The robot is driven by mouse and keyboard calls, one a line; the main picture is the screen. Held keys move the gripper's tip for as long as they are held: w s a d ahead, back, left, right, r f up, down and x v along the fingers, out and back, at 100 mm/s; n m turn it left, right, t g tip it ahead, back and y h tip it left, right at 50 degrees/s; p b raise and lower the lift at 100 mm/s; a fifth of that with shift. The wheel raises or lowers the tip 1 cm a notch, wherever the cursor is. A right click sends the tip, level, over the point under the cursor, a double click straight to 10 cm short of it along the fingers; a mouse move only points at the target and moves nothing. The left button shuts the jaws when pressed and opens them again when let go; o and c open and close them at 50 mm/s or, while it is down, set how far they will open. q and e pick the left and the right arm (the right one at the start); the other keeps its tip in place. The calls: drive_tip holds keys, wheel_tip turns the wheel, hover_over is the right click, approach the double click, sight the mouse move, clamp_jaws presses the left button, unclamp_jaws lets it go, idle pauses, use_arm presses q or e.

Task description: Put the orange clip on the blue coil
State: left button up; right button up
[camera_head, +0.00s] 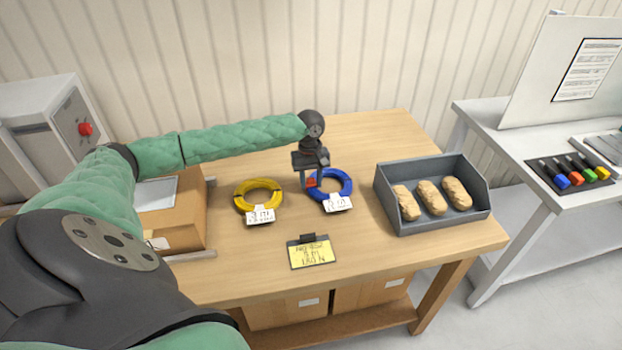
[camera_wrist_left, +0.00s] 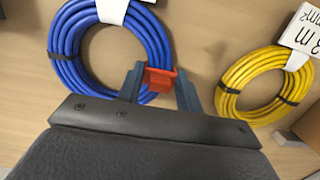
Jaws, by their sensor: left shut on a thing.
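The blue coil (camera_head: 331,184) lies on the wooden table with a white tag at its front; it also shows in the left wrist view (camera_wrist_left: 68,42). My left gripper (camera_head: 308,181) is shut on the orange clip (camera_head: 311,182), at the left edge of the blue coil. In the left wrist view the orange clip (camera_wrist_left: 159,79) sits between the fingertips (camera_wrist_left: 158,84) and overlaps the rim of the blue coil. I cannot tell whether the clip is around the coil or only above it. My right gripper is not in view.
A yellow coil (camera_head: 243,202) with a tag lies just left of the blue one. A grey bin (camera_head: 384,189) with several tan wrapped bundles stands to the right. A yellow note on a dark clipboard (camera_head: 312,252) lies in front. A cardboard box (camera_head: 184,222) is at left.

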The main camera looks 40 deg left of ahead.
use_arm(q)
drive_tip(key=shift+f, duration=0.2)
drive_tip(key=o, duration=1.3)
drive_tip(key=shift+r, duration=0.1)
drive_tip(key=shift+r+p, duration=3.5)
drive_tip(key=shift+p, duration=0.75)
